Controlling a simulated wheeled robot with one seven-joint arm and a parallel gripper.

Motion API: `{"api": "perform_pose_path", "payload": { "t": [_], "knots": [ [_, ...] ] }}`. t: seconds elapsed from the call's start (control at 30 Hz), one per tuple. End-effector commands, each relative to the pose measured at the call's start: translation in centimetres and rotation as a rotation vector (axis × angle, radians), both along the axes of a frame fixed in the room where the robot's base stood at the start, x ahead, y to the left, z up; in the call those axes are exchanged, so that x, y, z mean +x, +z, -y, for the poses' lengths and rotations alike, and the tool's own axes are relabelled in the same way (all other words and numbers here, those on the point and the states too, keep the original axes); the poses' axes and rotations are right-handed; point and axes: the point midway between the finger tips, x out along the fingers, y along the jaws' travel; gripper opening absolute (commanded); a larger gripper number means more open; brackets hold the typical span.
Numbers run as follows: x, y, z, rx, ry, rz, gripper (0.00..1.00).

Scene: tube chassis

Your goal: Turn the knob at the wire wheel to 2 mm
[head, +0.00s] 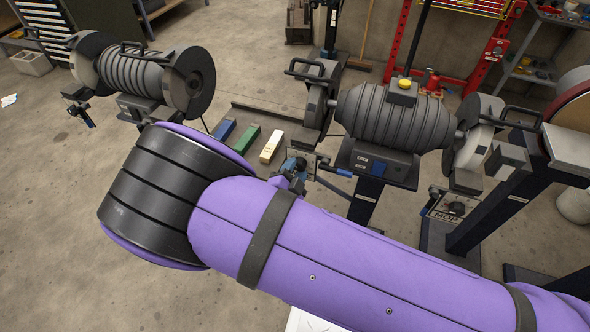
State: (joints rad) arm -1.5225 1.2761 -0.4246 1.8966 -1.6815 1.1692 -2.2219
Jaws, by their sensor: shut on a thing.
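The bench grinder (395,115) with a ribbed dark body stands in the middle of the head view. Its left wheel (318,98), apparently the wire wheel, sits under a dark guard. Below that wheel is a small plate with pale markings (309,160). My gripper (294,168), small and blue-grey, shows just past the edge of my purple arm, at the plate's left side. It is shut on what appears to be the knob there. The knob itself is hidden, so its pointer and setting cannot be read.
A blue lever (336,171) sticks out right of the plate. A second knob (454,208) sits on a panel marked MOP under the right wheel. Blue, green and cream bars (271,146) lie behind my arm. Another double-wheel machine (140,75) stands left. Floor is open at lower left.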

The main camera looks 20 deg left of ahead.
Motion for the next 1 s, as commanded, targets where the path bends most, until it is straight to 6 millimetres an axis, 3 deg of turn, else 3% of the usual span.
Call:
{"api": "perform_pose_path", "payload": {
  "t": [0.27,0.3,0.4,0.77,1.0],
  "knots": [
    [-0.2,-0.1,-0.1,0.000,0.003,-0.004,0.15],
    [-0.2,-0.1,-0.1,0.000,0.003,-0.004,0.48],
    [-0.1,-0.1,-0.1,0.000,0.002,-0.003,0.65],
    [-0.7,-0.1,-0.1,0.000,0.002,-0.002,0.65],
    [-4.6,-0.1,-0.5,0.000,0.004,-0.003,0.65]
  ]
}}
